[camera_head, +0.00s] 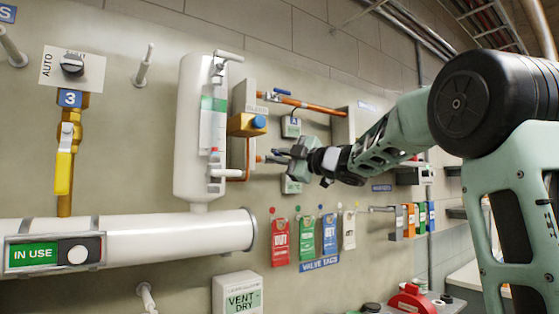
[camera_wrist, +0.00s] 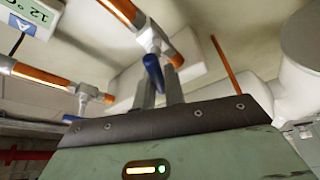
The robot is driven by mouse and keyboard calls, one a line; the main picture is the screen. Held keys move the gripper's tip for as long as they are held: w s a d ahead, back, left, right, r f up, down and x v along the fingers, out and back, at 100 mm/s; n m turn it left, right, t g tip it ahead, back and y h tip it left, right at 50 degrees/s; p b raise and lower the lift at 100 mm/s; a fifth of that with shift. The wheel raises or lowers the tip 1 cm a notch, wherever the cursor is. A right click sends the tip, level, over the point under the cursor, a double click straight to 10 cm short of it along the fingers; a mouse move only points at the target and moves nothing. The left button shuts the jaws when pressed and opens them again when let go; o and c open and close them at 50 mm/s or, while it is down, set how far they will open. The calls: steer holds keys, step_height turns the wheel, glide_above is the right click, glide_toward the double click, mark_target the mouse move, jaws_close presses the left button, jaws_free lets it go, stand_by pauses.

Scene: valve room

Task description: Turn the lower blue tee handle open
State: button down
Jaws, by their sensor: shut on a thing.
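My gripper (camera_head: 276,154) reaches in from the right to the lower copper pipe's valve at the wall. In the wrist view the lower blue tee handle (camera_wrist: 153,73) lies between my two fingers (camera_wrist: 160,88), which are shut on it. The handle sits on a pale metal valve body (camera_wrist: 152,42) joined to copper pipe. In the head view my gripper mostly hides this handle and valve. The upper blue handle (camera_head: 282,92) shows on the copper pipe above, clear of my gripper.
A white cylinder (camera_head: 187,140) with a gauge stands left of the valves. Coloured valve tags (camera_head: 305,237) hang below.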

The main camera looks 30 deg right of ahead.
steer(key=n, duration=0.1)
steer(key=n+g, duration=0.1)
steer(key=n, duration=0.1)
steer(key=n+g, duration=0.1)
steer(key=n, duration=0.1)
steer(key=shift+a+f, duration=0.1)
steer(key=shift+f, duration=0.2)
stand_by(0.4)
steer(key=c, duration=1.5)
jaws_free()
steer(key=b+v, duration=0.5)
steer(key=v, duration=1.2)
steer(key=shift+s+r, duration=0.15)
steer(key=shift+s, duration=0.05)
